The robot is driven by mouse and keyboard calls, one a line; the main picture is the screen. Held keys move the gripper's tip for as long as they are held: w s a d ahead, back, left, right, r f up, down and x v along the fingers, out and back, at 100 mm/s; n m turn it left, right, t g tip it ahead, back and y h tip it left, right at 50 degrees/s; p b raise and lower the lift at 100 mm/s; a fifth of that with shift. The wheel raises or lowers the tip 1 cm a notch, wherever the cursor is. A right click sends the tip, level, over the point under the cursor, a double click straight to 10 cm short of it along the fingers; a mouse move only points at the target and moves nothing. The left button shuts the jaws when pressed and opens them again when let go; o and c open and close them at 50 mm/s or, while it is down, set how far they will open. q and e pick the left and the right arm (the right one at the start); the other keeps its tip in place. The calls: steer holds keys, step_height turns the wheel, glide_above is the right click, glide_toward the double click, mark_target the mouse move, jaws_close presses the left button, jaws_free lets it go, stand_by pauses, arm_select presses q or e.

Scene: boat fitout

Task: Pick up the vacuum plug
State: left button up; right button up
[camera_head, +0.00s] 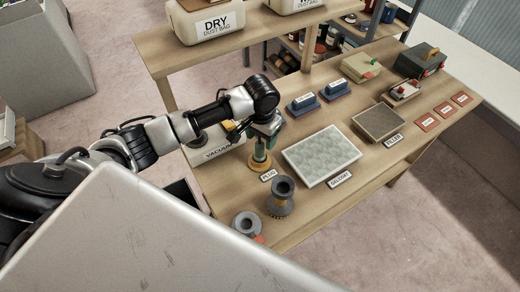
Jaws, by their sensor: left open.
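The vacuum plug (260,160), with a yellowish base and a green upper part, stands on the wooden workbench (340,205) behind the small PLUG label (268,175). My left gripper (265,142) points down right over the plug, its open fingers at the plug's top. The arm and the gripper hide part of the plug, and I cannot tell whether the fingers touch it. The white vacuum box (212,150) is just left of the plug, partly behind my arm. My right gripper is not in view.
A dark spool-like piece (281,195) stands close in front of the plug, and a grey one (246,224) sits nearer the front. A pale tray (321,154) lies to the right, with blue blocks (304,104) behind it. A raised shelf (260,35) holds dust-bag boxes.

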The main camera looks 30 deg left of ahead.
mark_target(260, 149)
arm_select(q)
steer(key=shift+f, duration=0.3)
steer(key=shift+f+p, duration=0.3)
steer(key=shift+f, duration=0.05)
step_height(260, 149, down, 4)
steer(key=shift+a+r+p, duration=0.1)
steer(key=shift+p, duration=0.5)
steer(key=shift+f, duration=0.45)
steer(key=shift+c, duration=1.1)
jaws_close()
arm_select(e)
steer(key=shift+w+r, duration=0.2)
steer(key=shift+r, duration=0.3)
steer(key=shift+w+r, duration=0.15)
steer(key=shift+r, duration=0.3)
arm_select(q)
steer(key=shift+r, duration=0.1)
